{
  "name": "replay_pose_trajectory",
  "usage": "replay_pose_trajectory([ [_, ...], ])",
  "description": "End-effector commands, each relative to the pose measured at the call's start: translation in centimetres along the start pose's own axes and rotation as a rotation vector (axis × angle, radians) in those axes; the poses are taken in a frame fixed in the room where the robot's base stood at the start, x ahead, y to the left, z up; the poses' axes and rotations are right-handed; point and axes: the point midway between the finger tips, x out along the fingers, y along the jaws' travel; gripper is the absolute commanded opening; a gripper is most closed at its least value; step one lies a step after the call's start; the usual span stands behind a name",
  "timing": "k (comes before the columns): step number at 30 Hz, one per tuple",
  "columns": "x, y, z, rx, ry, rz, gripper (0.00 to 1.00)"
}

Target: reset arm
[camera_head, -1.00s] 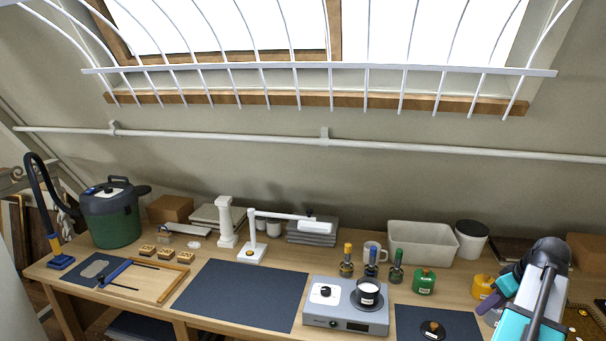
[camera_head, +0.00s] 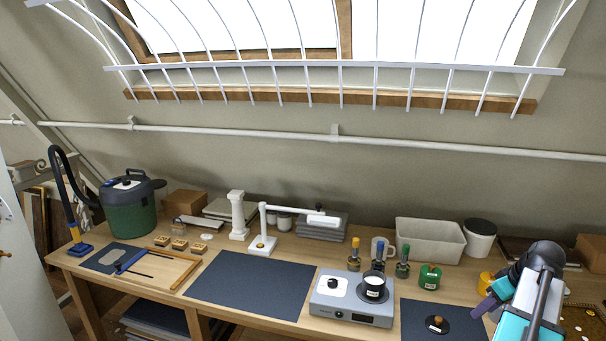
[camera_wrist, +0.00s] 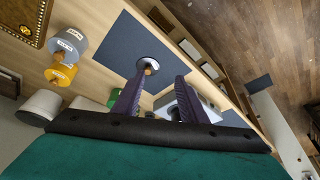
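My arm (camera_head: 532,300) comes in at the lower right of the head view, over the right part of the bench. My gripper (camera_head: 482,300) is at its end, with purple fingers partly in sight there. In the wrist view both purple fingers of my gripper (camera_wrist: 160,84) stand apart with nothing held between them. Beyond the fingertips, a dark round lid with a wooden knob (camera_wrist: 149,66) lies on a dark mat (camera_wrist: 150,40); the lid also shows in the head view (camera_head: 437,324).
A pale bin (camera_head: 430,240) stands behind. The dark mat (camera_head: 250,288) at centre is bare.

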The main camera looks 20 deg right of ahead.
Motion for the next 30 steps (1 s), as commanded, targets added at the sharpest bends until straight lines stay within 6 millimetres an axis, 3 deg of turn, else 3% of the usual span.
replay_pose_trajectory([
  [8,6.2,-4.4,-2.6,-0.071,-0.028,-0.081,0.39],
  [16,15.4,-12.3,-4.5,-0.173,-0.091,-0.206,0.39],
  [23,22.7,-19.8,-4.3,-0.26,-0.164,-0.303,0.39],
  [30,29.7,-27.8,-2.4,-0.338,-0.255,-0.385,0.39],
])
